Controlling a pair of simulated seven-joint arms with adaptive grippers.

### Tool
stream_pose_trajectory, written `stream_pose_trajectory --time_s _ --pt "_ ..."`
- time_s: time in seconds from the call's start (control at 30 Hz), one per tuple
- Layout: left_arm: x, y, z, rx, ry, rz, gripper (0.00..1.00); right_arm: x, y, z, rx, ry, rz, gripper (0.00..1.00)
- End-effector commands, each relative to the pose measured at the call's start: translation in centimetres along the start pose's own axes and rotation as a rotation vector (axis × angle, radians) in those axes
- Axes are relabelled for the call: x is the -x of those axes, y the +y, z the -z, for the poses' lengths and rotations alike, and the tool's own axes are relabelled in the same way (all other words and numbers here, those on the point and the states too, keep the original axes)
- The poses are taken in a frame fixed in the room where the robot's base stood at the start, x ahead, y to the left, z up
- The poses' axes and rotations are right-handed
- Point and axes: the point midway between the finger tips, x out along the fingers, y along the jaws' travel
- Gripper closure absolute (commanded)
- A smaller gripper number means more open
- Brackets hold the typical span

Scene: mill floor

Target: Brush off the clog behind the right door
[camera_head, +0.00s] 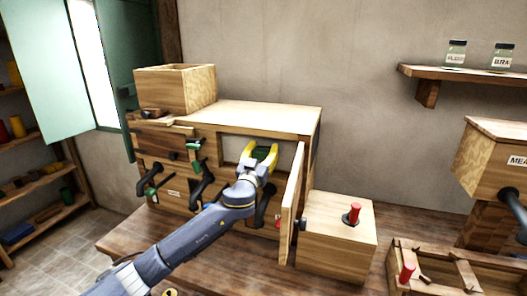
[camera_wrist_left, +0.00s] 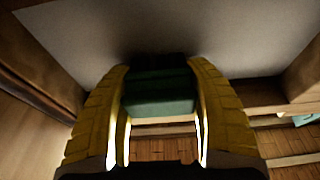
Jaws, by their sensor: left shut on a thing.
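The wooden mill cabinet (camera_head: 255,114) stands on the bench, and its right door (camera_head: 292,204) is swung open toward me. My left gripper (camera_head: 262,155) reaches into the opening beside that door. Its yellow fingers are shut on a green block, which looks like the brush (camera_head: 260,152). In the left wrist view the gripper (camera_wrist_left: 160,108) holds the green brush body (camera_wrist_left: 160,100) in front of a pale panel (camera_wrist_left: 210,35). A dark patch lies just beyond the brush; I cannot tell whether it is bristles, clog or shadow. My right gripper is not in view.
A wooden box (camera_head: 340,240) with a red-handled part (camera_head: 352,213) stands just right of the open door. A divided tray (camera_head: 450,268) lies at the lower right. Dark handles and green levers (camera_head: 194,150) are on the cabinet's left front. A jar shelf (camera_head: 465,72) hangs on the wall.

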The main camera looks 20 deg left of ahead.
Motion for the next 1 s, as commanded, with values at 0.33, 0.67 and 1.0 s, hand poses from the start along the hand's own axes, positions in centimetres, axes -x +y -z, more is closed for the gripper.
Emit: stream_pose_trajectory --time_s 0.33,0.67,1.0 --pt "-0.6 0.1 -0.2 0.001 0.0 -0.001 0.72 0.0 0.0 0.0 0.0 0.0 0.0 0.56" --pt "-0.8 0.3 -0.2 0.002 0.0 -0.001 0.72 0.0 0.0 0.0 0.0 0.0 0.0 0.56" --pt "-0.7 2.7 -0.2 0.004 0.0 -0.001 0.72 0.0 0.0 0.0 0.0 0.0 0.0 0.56"
